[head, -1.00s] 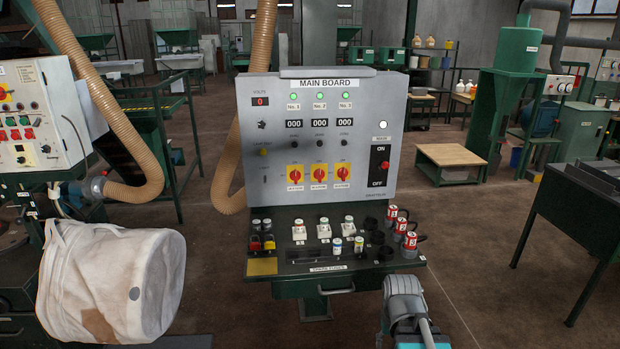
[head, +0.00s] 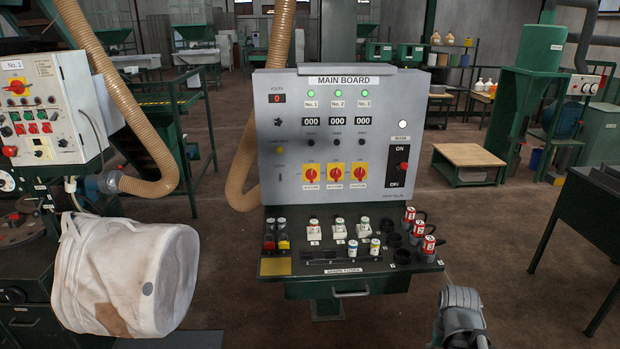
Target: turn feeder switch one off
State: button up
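The grey main board (head: 390,100) stands at the centre, with three red rotary switches on yellow plates in a row. The leftmost one (head: 312,174) sits below the label No. 1 and its lit green lamp (head: 311,93). The labels under the switches are too small to read. A separate panel (head: 60,110) at the left edge, marked No. 1, also has a red switch on yellow (head: 16,87). The grey end of my arm, with my gripper (head: 462,312), shows at the bottom right, apart from both panels. Its fingers cannot be made out.
A white bulk bag (head: 120,275) and a tan hose (head: 120,110) are at the left. A dark table (head: 590,215) stands right. Floor between board and table is open.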

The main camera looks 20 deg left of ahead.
aim_at(311, 173)
jog(key=u, duration=0.05)
jog(key=k, duration=0.9)
jog(key=u, duration=0.65)
jog(key=i, duration=1)
jog(key=z, duration=0.05)
